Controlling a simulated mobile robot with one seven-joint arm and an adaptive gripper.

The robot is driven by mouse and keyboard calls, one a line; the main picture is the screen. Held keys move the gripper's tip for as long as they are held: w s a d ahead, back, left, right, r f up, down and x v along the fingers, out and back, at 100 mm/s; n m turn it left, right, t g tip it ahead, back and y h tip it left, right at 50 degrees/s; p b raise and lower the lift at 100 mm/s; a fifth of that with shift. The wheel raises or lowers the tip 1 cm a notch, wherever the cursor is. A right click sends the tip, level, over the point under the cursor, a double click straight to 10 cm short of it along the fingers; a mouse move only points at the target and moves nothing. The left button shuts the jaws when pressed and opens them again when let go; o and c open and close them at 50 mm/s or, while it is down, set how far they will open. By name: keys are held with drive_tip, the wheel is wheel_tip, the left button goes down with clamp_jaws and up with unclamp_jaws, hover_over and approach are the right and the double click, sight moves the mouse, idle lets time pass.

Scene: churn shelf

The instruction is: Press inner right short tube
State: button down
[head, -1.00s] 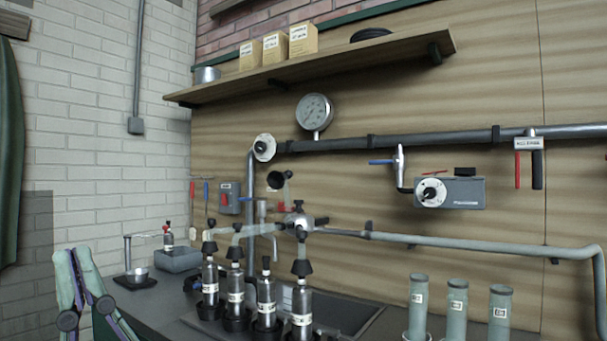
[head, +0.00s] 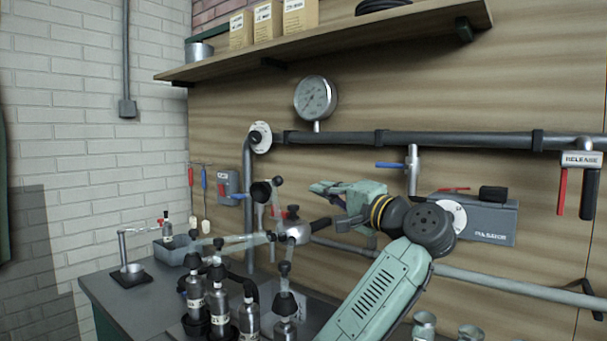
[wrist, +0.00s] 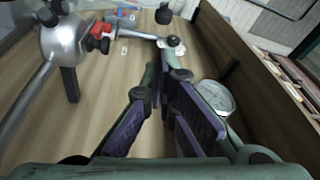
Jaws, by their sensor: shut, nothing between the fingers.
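The silver claw (head: 293,230) sits in the middle of the head view, with pale short tubes running to dark teat cups (head: 249,318). One short tube (head: 277,203) stands up from the claw with a black end piece (head: 260,193). It seems to be the inner right one, since the cup second from right has no tube on top. My gripper (head: 318,187) is shut and empty, to the right of this tube and apart from it, pointing left. In the wrist view the purple-padded fingers (wrist: 166,80) are together, and the claw (wrist: 65,40) with a red part is to their left.
A gauge (head: 315,97) and a dark pipe (head: 345,139) run along the wooden wall behind. A shelf (head: 350,42) with boxes is above. A grey pulsator box (head: 487,222) is at right, partly behind my arm.

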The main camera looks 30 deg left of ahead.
drive_tip(key=shift+s, duration=0.15)
drive_tip(key=p+x, duration=0.4)
drive_tip(key=x, duration=0.6)
drive_tip(key=shift+p, duration=0.3)
drive_tip(key=shift+f, duration=0.1)
